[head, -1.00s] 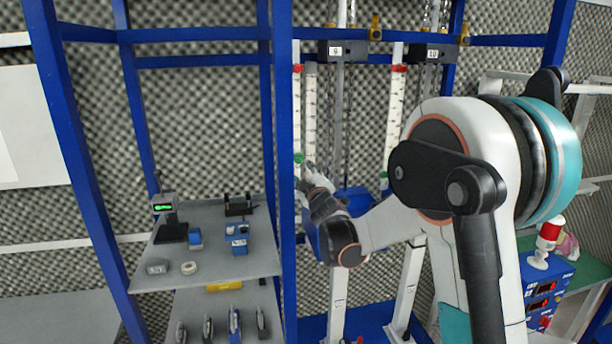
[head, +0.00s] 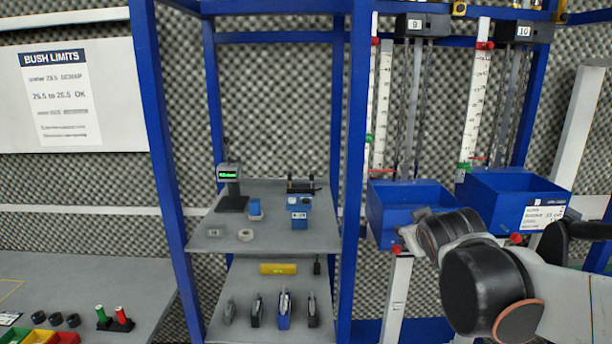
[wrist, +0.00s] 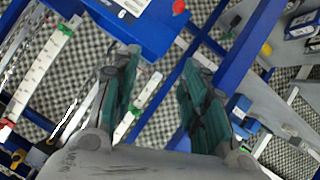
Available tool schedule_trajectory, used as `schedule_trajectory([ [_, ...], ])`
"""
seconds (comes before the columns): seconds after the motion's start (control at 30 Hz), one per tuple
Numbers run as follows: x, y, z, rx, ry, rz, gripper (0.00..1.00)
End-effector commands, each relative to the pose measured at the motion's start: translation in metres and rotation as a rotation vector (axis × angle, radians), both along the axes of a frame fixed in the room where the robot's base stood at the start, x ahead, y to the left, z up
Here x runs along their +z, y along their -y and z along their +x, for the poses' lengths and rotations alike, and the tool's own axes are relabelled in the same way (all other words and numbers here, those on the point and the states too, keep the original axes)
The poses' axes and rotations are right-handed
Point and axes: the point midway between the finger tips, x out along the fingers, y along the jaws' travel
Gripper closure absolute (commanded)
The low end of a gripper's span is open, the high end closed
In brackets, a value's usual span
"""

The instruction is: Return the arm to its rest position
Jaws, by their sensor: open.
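My gripper (wrist: 160,100) shows in the wrist view with its two green-padded fingers spread apart and nothing between them. In the head view my arm reaches in from the right edge, with its dark wrist in front of the blue bins; the fingers are mostly hidden there. A blue bin (head: 403,197) hangs on the rack left of my wrist. A second blue bin (head: 512,190) with a white label is behind my arm. A blue bin also shows at the top of the wrist view (wrist: 150,36).
Blue frame posts (head: 352,170) stand between the bins and a grey shelf (head: 270,245). The shelf holds a small display stand (head: 229,188), blue blocks and several tools below. A grey bench (head: 150,290) with red and green items is at the left. A sign (head: 62,92) hangs above it.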

Motion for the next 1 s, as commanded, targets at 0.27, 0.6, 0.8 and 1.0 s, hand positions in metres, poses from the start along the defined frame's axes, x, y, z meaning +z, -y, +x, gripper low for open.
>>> schedule_trajectory([
  [0.27, -0.094, -0.011, -0.115, -0.071, -0.181, 0.182, 0.59],
  [0.6, -0.191, -0.035, -0.225, -0.122, -0.372, 0.359, 0.59],
  [0.8, -0.206, -0.04, -0.244, -0.13, -0.409, 0.39, 0.59],
  [1.0, -0.205, -0.04, -0.244, -0.13, -0.41, 0.391, 0.59],
])
